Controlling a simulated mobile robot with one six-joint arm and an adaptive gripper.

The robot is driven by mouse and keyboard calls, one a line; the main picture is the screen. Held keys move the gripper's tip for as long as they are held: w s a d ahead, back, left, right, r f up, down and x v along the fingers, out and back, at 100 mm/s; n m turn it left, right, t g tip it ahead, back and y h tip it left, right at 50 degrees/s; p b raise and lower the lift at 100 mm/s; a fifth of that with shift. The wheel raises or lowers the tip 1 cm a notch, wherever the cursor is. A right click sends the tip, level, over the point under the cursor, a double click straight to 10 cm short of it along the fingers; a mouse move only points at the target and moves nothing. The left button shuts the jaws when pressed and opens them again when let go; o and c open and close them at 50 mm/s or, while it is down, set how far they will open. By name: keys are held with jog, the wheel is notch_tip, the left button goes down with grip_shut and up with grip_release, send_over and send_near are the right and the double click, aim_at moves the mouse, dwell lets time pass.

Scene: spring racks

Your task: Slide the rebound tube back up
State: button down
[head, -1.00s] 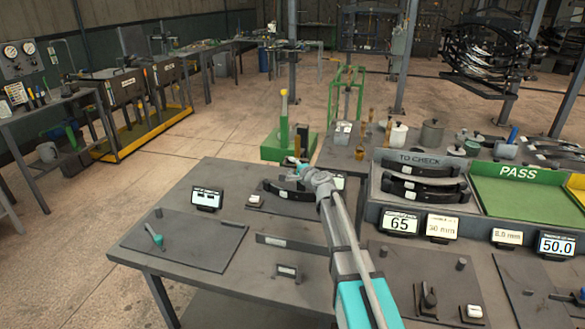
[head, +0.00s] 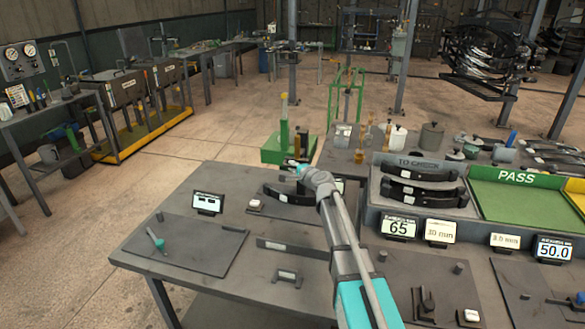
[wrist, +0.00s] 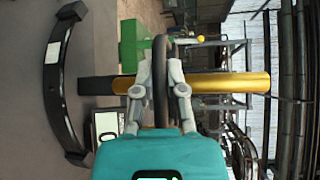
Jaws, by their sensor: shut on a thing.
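A tube with a gold upper part (wrist: 235,83) and a black lower part (wrist: 95,87) lies across the wrist view, which is turned sideways; it seems to stand upright. I cannot tell whether the ring goes fully around the tube. The fingers hide part of it.
A dark curved spring leaf (head: 288,194) lies on the table beside my gripper. A green stand (head: 283,148) with a yellow-tipped post is behind. The TO CHECK rack (head: 417,168) and the green PASS tray (head: 515,195) are to the right. The floor at left is open.

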jog(key=shift+r+p, duration=0.45)
jog(key=shift+r, duration=0.35)
jog(key=shift+w, duration=0.2)
jog(key=c, duration=0.7)
grip_release()
jog(key=shift+s+r, duration=0.1)
jog(key=shift+s+f, duration=0.1)
jog(key=shift+f, duration=0.15)
